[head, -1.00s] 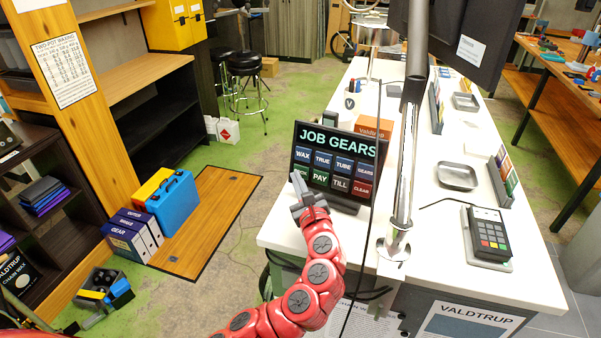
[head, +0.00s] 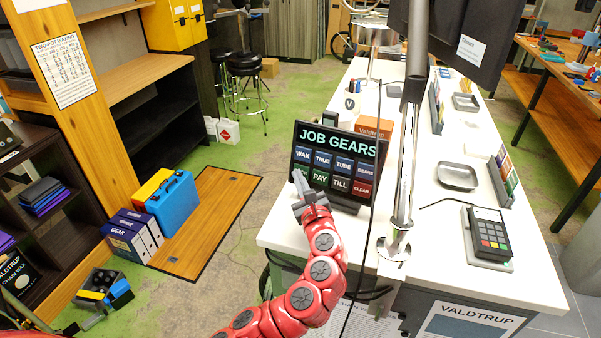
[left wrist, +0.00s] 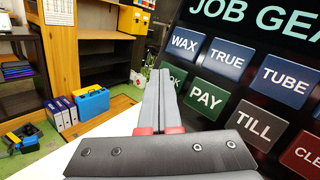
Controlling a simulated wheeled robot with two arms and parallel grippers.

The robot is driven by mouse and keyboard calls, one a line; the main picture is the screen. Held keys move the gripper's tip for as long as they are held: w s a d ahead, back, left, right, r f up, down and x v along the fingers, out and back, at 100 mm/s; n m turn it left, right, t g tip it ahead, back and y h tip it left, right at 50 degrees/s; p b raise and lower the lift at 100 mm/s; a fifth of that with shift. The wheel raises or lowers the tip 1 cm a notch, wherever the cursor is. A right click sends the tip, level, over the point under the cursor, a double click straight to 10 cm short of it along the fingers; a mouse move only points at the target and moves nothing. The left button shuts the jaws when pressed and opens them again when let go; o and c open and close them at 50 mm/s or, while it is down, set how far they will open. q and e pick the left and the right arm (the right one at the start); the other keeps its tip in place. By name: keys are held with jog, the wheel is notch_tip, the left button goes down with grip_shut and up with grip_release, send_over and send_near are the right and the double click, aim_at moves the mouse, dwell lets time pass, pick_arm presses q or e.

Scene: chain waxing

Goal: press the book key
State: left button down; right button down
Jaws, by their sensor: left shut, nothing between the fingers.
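The job gears screen (head: 345,138) stands tilted on the white counter, with two rows of keys. In the left wrist view, a green key left of the PAY key (left wrist: 205,98) shows only the letters "OK"; this is the book key (left wrist: 177,77), partly hidden by my fingers. My left gripper (head: 298,176) is shut and empty, its tips at the lower left of the screen in front of that key. The fingertips also show in the left wrist view (left wrist: 160,76). I cannot tell whether they touch the key. My right gripper is not in view.
A chrome pole (head: 403,180) and a dark cable rise right of the screen. A card terminal (head: 487,235) and a grey tray (head: 457,176) lie further right on the counter (head: 430,263). A blue case (head: 172,203) stands on the floor at left.

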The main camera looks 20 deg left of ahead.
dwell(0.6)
pick_arm(q)
jog(key=shift+s+a+r+p, duration=0.1)
jog(key=shift+s+r+p, duration=0.05)
jog(key=shift+s+p, duration=0.3)
jog(key=shift+s, duration=0.25)
jog(key=shift+r, duration=0.1)
jog(key=shift+s+a+r+p, duration=0.15)
jog(key=shift+s+r+p, duration=0.1)
jog(key=shift+s+p, duration=0.45)
jog(key=s, duration=0.1)
jog(key=s+p, duration=0.2)
jog(key=shift+s+a+r, duration=0.15)
jog(key=shift+a+r, duration=0.15)
jog(key=shift+r, duration=0.05)
